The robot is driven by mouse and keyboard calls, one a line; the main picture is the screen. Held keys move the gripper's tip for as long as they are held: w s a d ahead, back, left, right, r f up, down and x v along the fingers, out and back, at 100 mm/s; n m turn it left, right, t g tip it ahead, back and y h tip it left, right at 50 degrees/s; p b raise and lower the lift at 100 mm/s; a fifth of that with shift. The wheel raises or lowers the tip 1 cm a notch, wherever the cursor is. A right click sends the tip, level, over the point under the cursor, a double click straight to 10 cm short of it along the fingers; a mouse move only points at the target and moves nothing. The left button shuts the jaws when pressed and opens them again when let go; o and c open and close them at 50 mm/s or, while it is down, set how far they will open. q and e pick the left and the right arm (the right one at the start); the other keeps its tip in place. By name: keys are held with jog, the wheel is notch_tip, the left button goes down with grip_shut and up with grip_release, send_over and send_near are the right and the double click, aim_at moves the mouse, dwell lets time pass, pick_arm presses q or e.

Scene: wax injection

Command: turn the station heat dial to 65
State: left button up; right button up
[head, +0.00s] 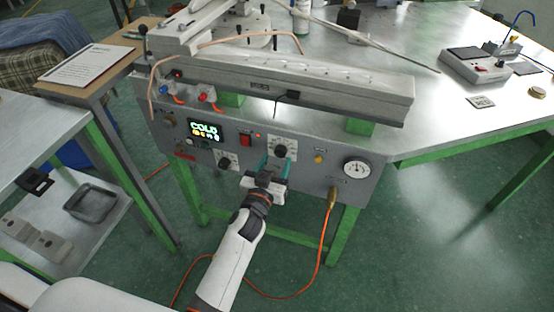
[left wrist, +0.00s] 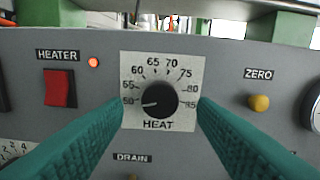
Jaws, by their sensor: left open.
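The heat dial (left wrist: 160,101) is a black round knob on a white scale plate marked 50 to 85, labelled HEAT. Its white pointer mark is at about 50, at the left. In the head view the dial (head: 281,149) is on the station's grey front panel. My left gripper (head: 275,169) is just in front of it. In the left wrist view its teal fingers (left wrist: 160,112) are open, one on each side of the dial with gaps between. Whether the tips reach the panel is hard to tell. My right gripper is not in view.
A red heater switch (left wrist: 59,88) with a lit lamp (left wrist: 93,62) is left of the dial. A yellow ZERO knob (left wrist: 259,102) is to the right. The display (head: 205,131) reads COLD. A gauge (head: 356,169) and an orange hose (head: 326,232) are further right.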

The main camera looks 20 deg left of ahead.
pick_arm(q)
jog(key=shift+w, duration=0.8)
jog(key=shift+c, duration=0.5)
jog(key=c, duration=0.9)
